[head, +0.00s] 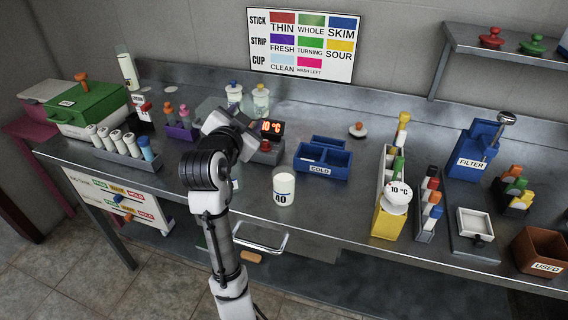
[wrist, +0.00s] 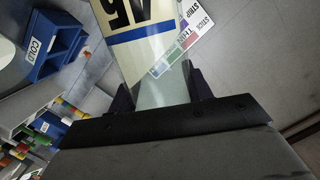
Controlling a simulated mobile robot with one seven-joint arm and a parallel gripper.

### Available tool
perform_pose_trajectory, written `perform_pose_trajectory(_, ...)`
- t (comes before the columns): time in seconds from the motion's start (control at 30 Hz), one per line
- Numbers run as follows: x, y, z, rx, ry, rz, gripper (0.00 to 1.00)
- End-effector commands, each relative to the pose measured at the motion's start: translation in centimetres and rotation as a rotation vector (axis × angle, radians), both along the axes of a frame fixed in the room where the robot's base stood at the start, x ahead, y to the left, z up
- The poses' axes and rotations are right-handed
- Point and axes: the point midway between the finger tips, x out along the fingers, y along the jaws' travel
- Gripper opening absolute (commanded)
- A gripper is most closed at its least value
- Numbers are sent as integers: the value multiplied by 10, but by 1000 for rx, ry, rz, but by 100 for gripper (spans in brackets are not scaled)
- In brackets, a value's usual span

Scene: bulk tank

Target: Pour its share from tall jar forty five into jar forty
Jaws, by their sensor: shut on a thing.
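Jar forty (head: 284,190), with white contents and a "40" label, stands upright on the steel counter in the middle of the head view. My gripper (wrist: 158,88) is shut on tall jar forty five (wrist: 125,62) in the wrist view. That jar shows part of a "45" label with a dark blue band, and its glass looks clear near the fingers. The jar slants in the wrist picture; its true tilt and its mouth cannot be made out. In the head view my arm covers the fingers and most of the held jar, left of and behind jar forty.
A blue COLD box (head: 322,160) stands behind jar forty, and a red "10 °C" display (head: 268,135) is beside my gripper. A yellow stand (head: 390,215) is to the right. A rack of tubes (head: 128,152) is at left. The counter just right of jar forty is clear.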

Motion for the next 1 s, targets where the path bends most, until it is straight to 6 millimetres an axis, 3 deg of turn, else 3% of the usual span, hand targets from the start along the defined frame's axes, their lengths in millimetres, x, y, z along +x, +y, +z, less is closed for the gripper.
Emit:
perform_pose_trajectory(0.03, 0, 2, 12, -27, 6, 0, 9)
perform_pose_trajectory(0.13, 1, 4, 20, -82, 24, 0, 9)
perform_pose_trajectory(0.6, 5, 16, 18, -507, 152, -6, 9)
perform_pose_trajectory(1.0, 5, 17, 16, -562, 166, -6, 9)
